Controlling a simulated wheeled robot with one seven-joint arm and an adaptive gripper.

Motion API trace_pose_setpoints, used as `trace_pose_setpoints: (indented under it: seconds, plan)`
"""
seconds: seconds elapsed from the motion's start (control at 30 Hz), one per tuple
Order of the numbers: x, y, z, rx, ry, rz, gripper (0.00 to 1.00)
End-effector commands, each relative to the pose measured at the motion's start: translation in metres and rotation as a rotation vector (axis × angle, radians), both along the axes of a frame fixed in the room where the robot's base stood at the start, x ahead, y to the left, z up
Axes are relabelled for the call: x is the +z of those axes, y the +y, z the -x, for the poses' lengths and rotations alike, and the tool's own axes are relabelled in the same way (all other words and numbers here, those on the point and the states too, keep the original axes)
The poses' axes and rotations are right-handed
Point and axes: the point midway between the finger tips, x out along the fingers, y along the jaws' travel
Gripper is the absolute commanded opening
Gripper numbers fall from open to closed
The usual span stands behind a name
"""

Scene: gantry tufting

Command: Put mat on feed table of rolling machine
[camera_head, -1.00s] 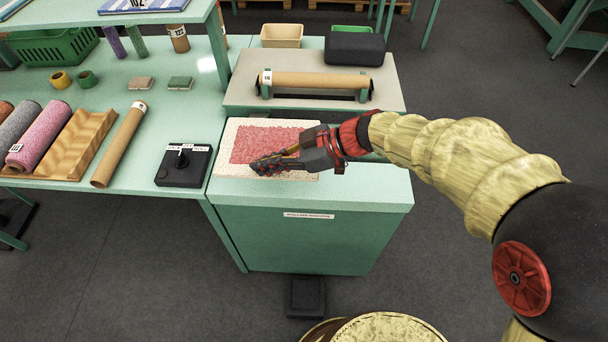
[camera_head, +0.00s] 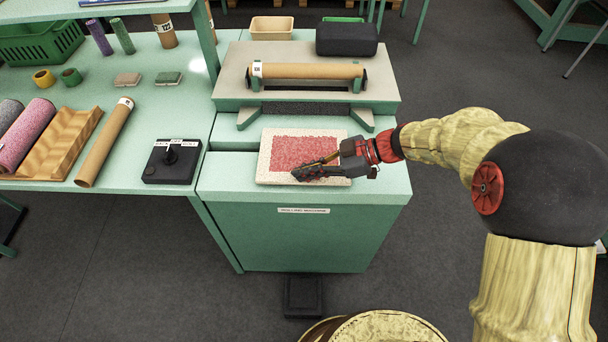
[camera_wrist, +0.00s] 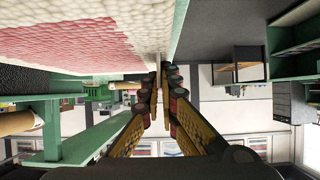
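The mat (camera_head: 277,176) has a cream border and a pinkish-red middle. In the head view it is flat and level over the green feed table (camera_head: 225,172) of the rolling machine, in front of the roller. I cannot tell whether it touches the table. My gripper (camera_head: 300,173) reaches over the mat from the right, with its fingertips at the front edge. In the wrist view the mat (camera_wrist: 80,35) fills the upper left, and the gripper fingers (camera_wrist: 162,75) close together at its edge. The fingers hide part of the mat.
A cardboard tube (camera_head: 307,71) rests across the machine's raised part. Two green brackets (camera_head: 360,118) stand out towards the mat. A black control box (camera_head: 171,164) sits on the left table, beside another tube (camera_head: 105,142). A black pedal (camera_head: 303,295) is on the floor.

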Motion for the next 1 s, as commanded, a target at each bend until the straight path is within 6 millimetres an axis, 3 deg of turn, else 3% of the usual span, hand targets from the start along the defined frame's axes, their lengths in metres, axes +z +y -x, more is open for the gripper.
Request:
trace_pose_setpoints:
  seconds: [0.07, 0.43, 0.8, 1.0]
  plan:
    - [-0.0103, 0.0002, -0.0001, 0.0, 0.0, 0.0, 0.0]
    - [-0.0117, 0.0004, -0.0004, 0.0, -0.002, 0.0, 0.0]
    - [-0.0108, 0.0004, -0.0002, 0.0, -0.001, 0.0, 0.23]
    - [-0.0108, 0.0004, -0.0002, 0.0, -0.001, 0.0, 0.23]
